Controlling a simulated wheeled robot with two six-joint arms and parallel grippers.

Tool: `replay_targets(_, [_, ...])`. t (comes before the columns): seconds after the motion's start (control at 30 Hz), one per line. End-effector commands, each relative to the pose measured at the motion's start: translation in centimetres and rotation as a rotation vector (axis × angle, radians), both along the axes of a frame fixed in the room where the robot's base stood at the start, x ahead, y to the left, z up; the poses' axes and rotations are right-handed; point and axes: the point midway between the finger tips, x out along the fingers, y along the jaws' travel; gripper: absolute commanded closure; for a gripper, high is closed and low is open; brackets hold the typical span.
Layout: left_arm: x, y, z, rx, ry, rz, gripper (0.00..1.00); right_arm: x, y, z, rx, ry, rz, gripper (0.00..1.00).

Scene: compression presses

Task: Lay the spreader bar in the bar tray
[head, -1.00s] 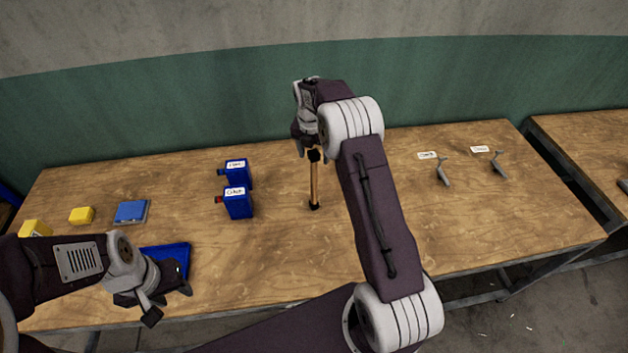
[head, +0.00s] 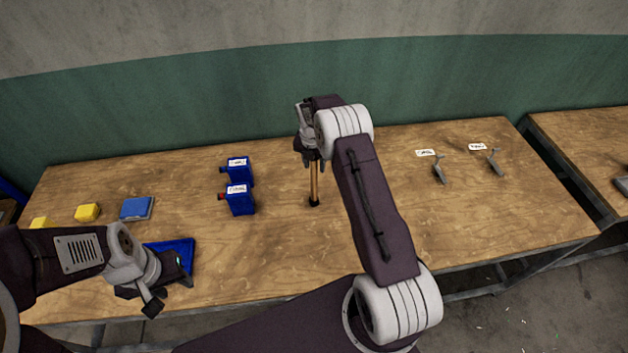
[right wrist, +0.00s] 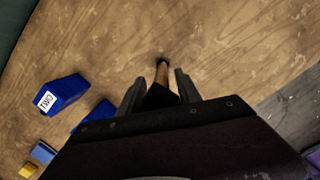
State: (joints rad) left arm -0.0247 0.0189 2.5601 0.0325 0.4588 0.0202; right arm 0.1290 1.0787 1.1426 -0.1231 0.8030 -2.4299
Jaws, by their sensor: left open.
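The spreader bar (head: 314,186) is a thin tan rod with black ends. It stands upright at the middle of the table, its lower end at or just above the wood. My right gripper (head: 312,156) is around its top end, which it hides in the head view. In the right wrist view the bar (right wrist: 161,72) runs down between the two fingers; I cannot tell whether they press on it. A blue tray (head: 184,246), seemingly the bar tray, lies at the front left, partly hidden by my left gripper (head: 168,297). That gripper is open and empty.
Two blue canisters (head: 239,199) with white labels stand left of the bar. A flat blue box (head: 136,208) and yellow blocks (head: 87,212) lie further left. Two grey tools (head: 439,170) with labels lie right. The wood between bar and tray is largely clear.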

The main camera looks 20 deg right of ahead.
Motion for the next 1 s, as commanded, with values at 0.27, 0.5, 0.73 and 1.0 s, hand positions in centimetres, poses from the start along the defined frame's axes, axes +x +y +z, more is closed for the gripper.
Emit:
replay_targets(0.27, [0.0,0.0,0.0,0.000,0.000,0.000,0.56,0.0,0.0,0.0,0.000,-0.001,0.000,1.00])
replay_targets(0.5, [0.0,0.0,-1.4,0.000,0.000,0.000,0.56,0.1,0.0,1.7,0.000,-0.005,-0.001,1.00])
replay_targets(0.73, [0.0,0.0,-3.7,0.000,0.000,0.000,0.56,-2.3,-1.9,5.4,0.000,-0.003,-0.004,1.00])
replay_targets(1.0, [0.0,0.0,-5.7,0.000,0.000,0.000,0.56,-6.7,-5.4,8.9,0.000,-0.004,-0.004,1.00])
